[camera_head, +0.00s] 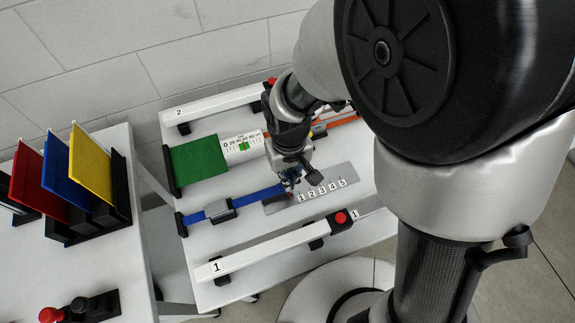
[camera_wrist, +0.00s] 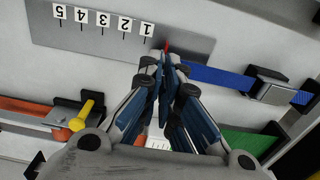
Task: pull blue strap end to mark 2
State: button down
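The blue strap (camera_head: 262,193) runs from the left edge of the bench through a grey buckle (camera_head: 220,210) to my gripper (camera_head: 291,184). In the wrist view the strap (camera_wrist: 218,78) and buckle (camera_wrist: 272,86) lie right of my gripper (camera_wrist: 165,62). The fingers are close together at the strap's end and appear shut on it; they hide most of the end. A small red tip (camera_wrist: 167,46) shows just beyond them, near label 1. The grey plate (camera_head: 343,174) carries labels 1 to 5; label 2 (camera_wrist: 125,24) is one step beyond label 1.
A green strap (camera_head: 198,158) with a white scale (camera_head: 243,148) lies behind. An orange strap (camera_wrist: 30,110) has a yellow-handled part (camera_wrist: 82,115). White rails 1 (camera_head: 265,253) and 2 (camera_head: 220,103) border the bench. Coloured flags (camera_head: 68,175) stand on the left table.

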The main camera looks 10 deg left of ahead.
jog(key=shift+w+d, duration=0.55)
jog(key=shift+d, duration=0.3)
jog(key=shift+w+d, duration=0.5)
jog(key=shift+d, duration=0.35)
jog(key=shift+w+d, duration=0.55)
jog(key=shift+d, duration=0.3)
jog(key=c, duration=1.3)
grip_release()
jog(key=shift+r, duration=6.05)
